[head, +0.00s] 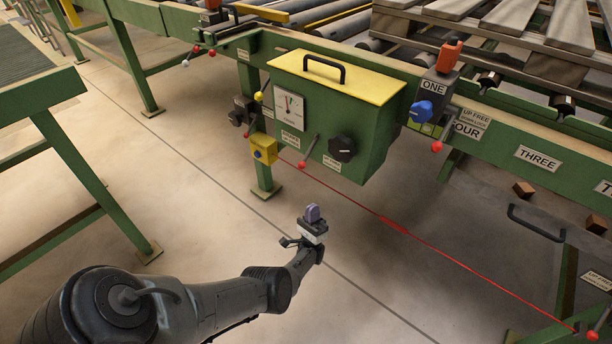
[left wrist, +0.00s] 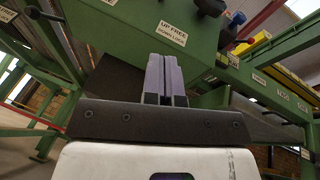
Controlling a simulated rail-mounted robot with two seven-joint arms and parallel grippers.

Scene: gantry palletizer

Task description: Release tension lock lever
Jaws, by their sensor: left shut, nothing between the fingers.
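A green control box (head: 335,110) with a yellow top hangs on the conveyor's side rail. A lever (head: 308,150) with a red ball end sits low on its front face, the ball at the lower end. An "UP FREE" label (head: 332,163) is beside it and also shows in the left wrist view (left wrist: 172,33). Whether this is the tension lock lever is not written legibly. My left gripper (head: 313,213) is below and in front of the box, apart from the lever. Its purple fingers (left wrist: 165,75) are together, pointing up, and empty. My right gripper is out of view.
The box also carries a gauge (head: 288,106), a black knob (head: 343,148) and a top handle (head: 311,68). Another red-ball lever (head: 441,135) is to the right.

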